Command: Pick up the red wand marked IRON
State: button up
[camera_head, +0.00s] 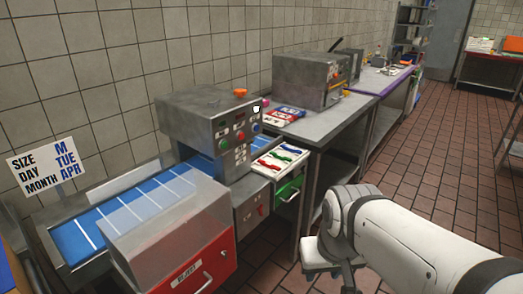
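A white tray (257,171) sits at the right end of the conveyor machine, above a green bin. It holds a red wand (268,166), a green wand (279,156) and a blue wand (290,148) lying side by side. The lettering on the wands is too small to read, so I cannot confirm the mark IRON. My white arm reaches in from the lower right, and its visible end is to the right of and below the tray, apart from it.
A metal control box (205,122) stands beside the tray over the blue conveyor belt (130,212). A clear cover (165,222) and a red reject bin (197,270) are in front. A steel table (325,128) stands behind the tray. The tiled floor at right is open.

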aim_at(267, 165)
jog(key=z, duration=0.25)
jog(key=i, duration=1.8)
jog(key=u, duration=0.65)
